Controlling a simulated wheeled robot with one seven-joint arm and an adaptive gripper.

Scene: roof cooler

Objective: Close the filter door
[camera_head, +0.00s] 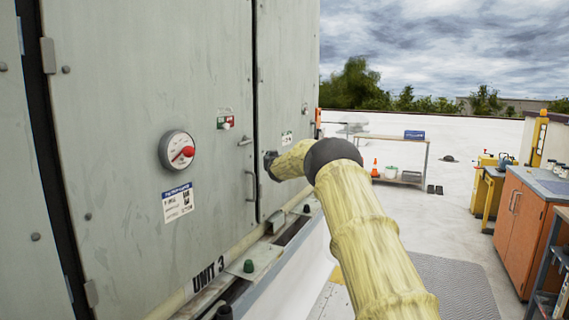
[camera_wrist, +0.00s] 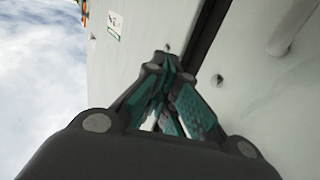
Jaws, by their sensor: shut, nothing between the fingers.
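A tall grey-green cabinet door (camera_head: 130,130) fills the left of the head view, with hinges on its left edge and handles (camera_head: 250,185) near its right edge. I take it to be the filter door, though no readable label confirms this. A dark seam separates it from the far panel (camera_head: 285,80). It looks nearly flush; I cannot tell if it is latched. My gripper (camera_head: 269,162) is near that seam, beside the handles. In the wrist view my gripper (camera_wrist: 164,62) is shut and empty, its tips near the dark seam (camera_wrist: 207,38); contact is unclear.
A red-pointer dial (camera_head: 178,150) sits on the door. An orange cabinet (camera_head: 522,225) is at right.

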